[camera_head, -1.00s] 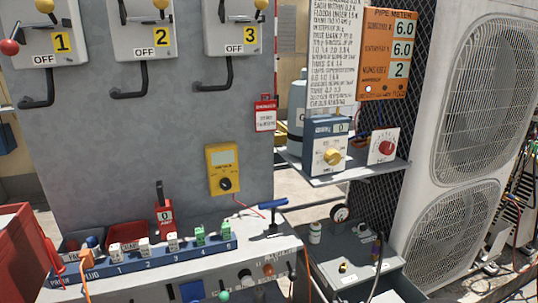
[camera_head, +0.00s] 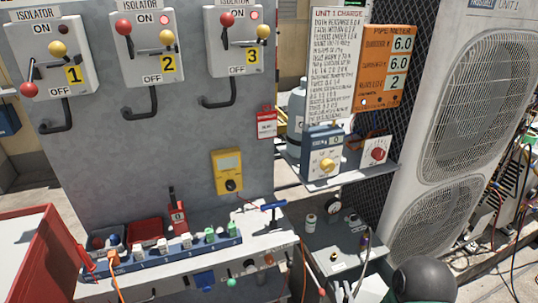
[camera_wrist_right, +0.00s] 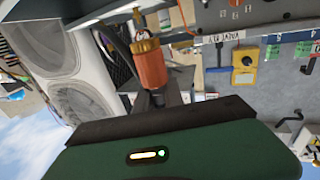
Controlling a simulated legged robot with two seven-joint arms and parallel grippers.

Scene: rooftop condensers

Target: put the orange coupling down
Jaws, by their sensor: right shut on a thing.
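The orange coupling (camera_wrist_right: 152,68), a short cylinder with a brass-coloured end, shows at the upper middle of the right wrist view. The dark jaws of my right gripper (camera_wrist_right: 158,98) are shut on its near end. In the head view my right gripper (camera_head: 420,280) shows only as a dark rounded shape with green at the bottom right edge. Its jaws and the coupling cannot be made out there. My left gripper is not in view.
A grey bench (camera_head: 330,262) with small fittings and a hose stands left of my right gripper. A blue labelled strip (camera_head: 185,250) and a red bin (camera_head: 146,231) lie further left. A condenser (camera_head: 455,110) stands at right. Cables cross the ground there.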

